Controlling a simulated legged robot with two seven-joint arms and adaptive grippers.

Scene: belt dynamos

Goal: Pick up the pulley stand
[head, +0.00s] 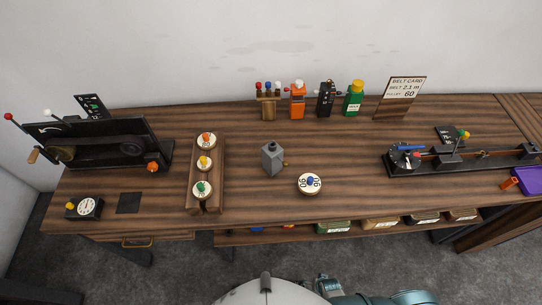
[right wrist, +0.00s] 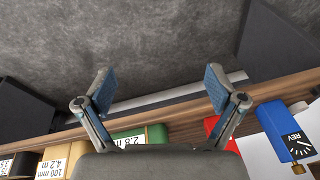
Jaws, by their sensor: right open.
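A wooden rack (head: 219,180), which looks like the pulley stand, stands on the bench left of the middle. It holds three white discs with orange (head: 207,139), yellow (head: 204,162) and green (head: 202,188) knobs. A loose white numbered disc (head: 309,184) with a blue knob lies on the bench to its right. My right gripper shows in the right wrist view (right wrist: 158,85), open with nothing between its fingers, over the grey floor by the bench's lower shelf. It is far from the rack. My left gripper is not in view.
A grey block (head: 272,159) stands between rack and loose disc. A black machine (head: 110,147) and a dial box (head: 85,208) are at left, a long black apparatus (head: 460,160) at right. Bottles and a card (head: 401,97) line the back. Labelled bins (head: 336,227) fill the shelf below.

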